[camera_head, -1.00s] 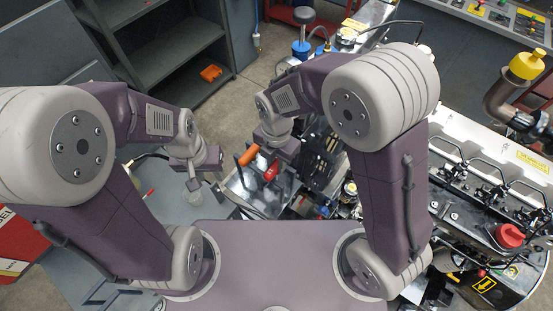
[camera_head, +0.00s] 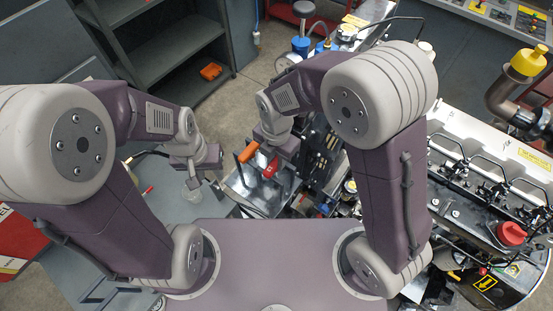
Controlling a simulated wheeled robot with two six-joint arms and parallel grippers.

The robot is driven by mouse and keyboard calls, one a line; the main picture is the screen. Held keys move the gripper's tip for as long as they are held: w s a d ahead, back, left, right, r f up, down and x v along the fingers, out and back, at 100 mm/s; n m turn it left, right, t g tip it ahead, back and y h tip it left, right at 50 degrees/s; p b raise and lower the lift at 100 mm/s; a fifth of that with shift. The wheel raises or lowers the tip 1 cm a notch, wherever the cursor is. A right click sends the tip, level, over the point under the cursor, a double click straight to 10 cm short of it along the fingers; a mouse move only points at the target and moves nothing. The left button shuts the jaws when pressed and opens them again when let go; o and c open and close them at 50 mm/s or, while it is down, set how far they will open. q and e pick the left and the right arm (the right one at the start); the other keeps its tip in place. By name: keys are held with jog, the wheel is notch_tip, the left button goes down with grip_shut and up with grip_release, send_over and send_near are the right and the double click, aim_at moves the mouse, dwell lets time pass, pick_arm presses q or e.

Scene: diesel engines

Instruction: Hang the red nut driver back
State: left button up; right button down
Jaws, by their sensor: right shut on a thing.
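My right gripper (camera_head: 273,158) is over the cluttered metal work surface in the middle of the camera_head view. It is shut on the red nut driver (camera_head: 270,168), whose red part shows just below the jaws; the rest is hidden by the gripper. An orange-handled tool (camera_head: 249,151) stands just left of it, apparently on a holder plate. Several metal slots or tools are around it, too small to tell apart. My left gripper (camera_head: 195,180) hangs over the grey bench at the left, with no tool visible in it; its jaws are too small to read.
A grey shelf unit (camera_head: 165,45) with an orange item (camera_head: 211,71) stands at the back left. A diesel engine (camera_head: 490,190) with a red cap (camera_head: 511,233) fills the right side. Open floor shows behind my arms.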

aim_at(276, 163)
jog(key=shift+s+d+f, duration=0.15)
jog(key=shift+s+f, duration=0.3)
jog(key=shift+f, duration=0.05)
jog(key=c, duration=0.8)
grip_release()
jog(key=shift+o, duration=0.2)
jog(key=shift+f, duration=0.1)
jog(key=shift+w+r+p, duration=0.2)
jog(key=shift+r+p, duration=0.6)
jog(key=shift+r, duration=0.1)
jog(key=shift+r+p, duration=0.5)
jog(key=shift+r, duration=0.15)
jog(key=shift+w+r+p, duration=0.1)
jog(key=shift+r+p, duration=0.4)
notch_tip(276, 163, up, 6)
jog(key=p, duration=0.5)
